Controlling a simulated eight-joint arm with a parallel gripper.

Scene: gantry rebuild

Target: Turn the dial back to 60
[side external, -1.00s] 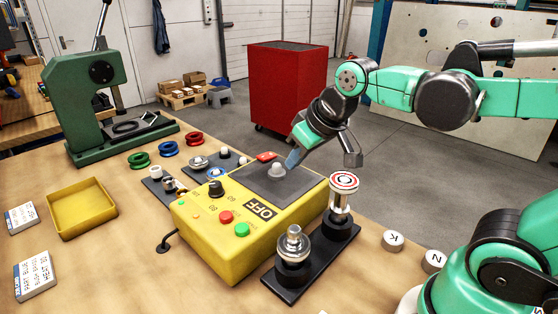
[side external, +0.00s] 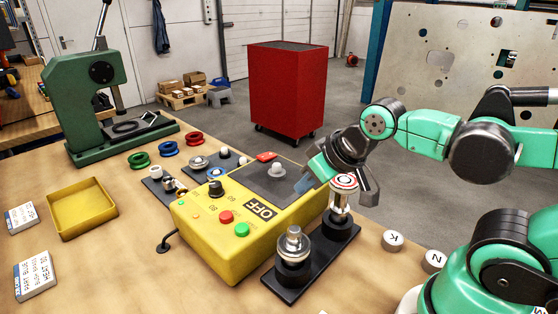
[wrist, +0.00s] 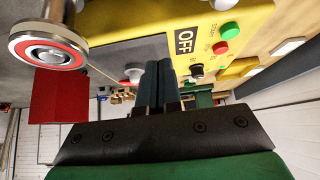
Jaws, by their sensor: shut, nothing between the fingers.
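The dial is a black knob (side external: 216,187) on the sloped face of the yellow control box (side external: 215,232), with small number marks around it, one reading 60. Where its pointer sits is too small to tell. In the wrist view the black knob (wrist: 196,71) shows right of my fingers. My gripper (side external: 304,183) is shut and empty above the box's right end, apart from the dial. Its dark fingers (wrist: 158,84) lie together in the wrist view.
A grey knob (side external: 277,169) stands on the box's dark top plate near my fingers. A red-ringed post (side external: 343,183) and a metal post (side external: 292,245) stand on a black base in front. Green (side external: 242,230) and red (side external: 226,217) buttons sit beside the dial. A yellow tray (side external: 81,208) lies left.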

